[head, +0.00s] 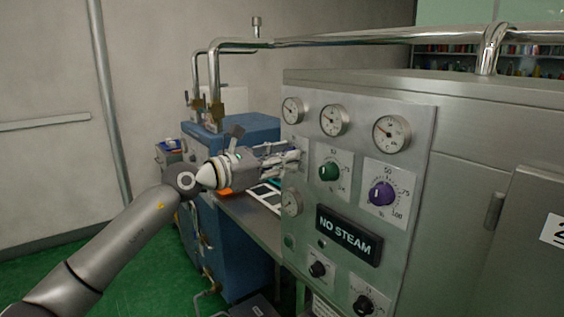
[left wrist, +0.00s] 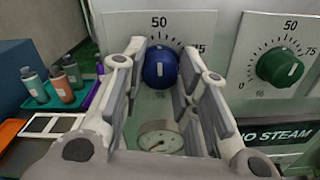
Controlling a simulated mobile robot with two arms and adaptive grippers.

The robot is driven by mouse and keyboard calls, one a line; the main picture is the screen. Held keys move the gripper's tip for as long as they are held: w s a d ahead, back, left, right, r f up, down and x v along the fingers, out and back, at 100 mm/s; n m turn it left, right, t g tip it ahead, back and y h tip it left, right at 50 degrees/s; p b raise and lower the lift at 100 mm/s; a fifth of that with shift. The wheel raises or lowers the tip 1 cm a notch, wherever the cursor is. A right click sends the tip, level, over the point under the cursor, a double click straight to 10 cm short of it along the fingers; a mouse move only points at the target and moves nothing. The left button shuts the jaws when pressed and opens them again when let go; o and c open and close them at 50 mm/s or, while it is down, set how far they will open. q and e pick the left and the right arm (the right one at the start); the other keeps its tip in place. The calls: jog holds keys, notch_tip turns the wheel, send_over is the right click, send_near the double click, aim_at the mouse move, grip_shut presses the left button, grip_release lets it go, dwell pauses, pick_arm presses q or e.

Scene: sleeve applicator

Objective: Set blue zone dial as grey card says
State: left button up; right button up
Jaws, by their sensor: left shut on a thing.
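The blue zone dial (left wrist: 160,69) is on the panel's front, between the fingers of my left gripper (left wrist: 161,66), which is shut on it. Its scale shows 50 at the top and 75 to the right. A short pale mark shows on the knob, but I cannot read its exact setting. In the head view my left gripper (head: 296,158) reaches the panel's left side and hides the blue dial. A grey card cannot be told apart with certainty; small framed cards (left wrist: 52,125) lie on the bench at the left. My right gripper is not in view.
The green dial (head: 328,170) and purple dial (head: 382,193) sit to the right on the same panel. Gauges (head: 333,120) are above, and a NO STEAM sign (head: 348,234) is below. Bottles (left wrist: 61,84) stand in a tray left of the panel.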

pick_arm(q)
jog(key=shift+r, duration=0.15)
jog(key=o, duration=1.1)
jog(key=shift+c, duration=0.2)
jog(key=v, duration=1.2)
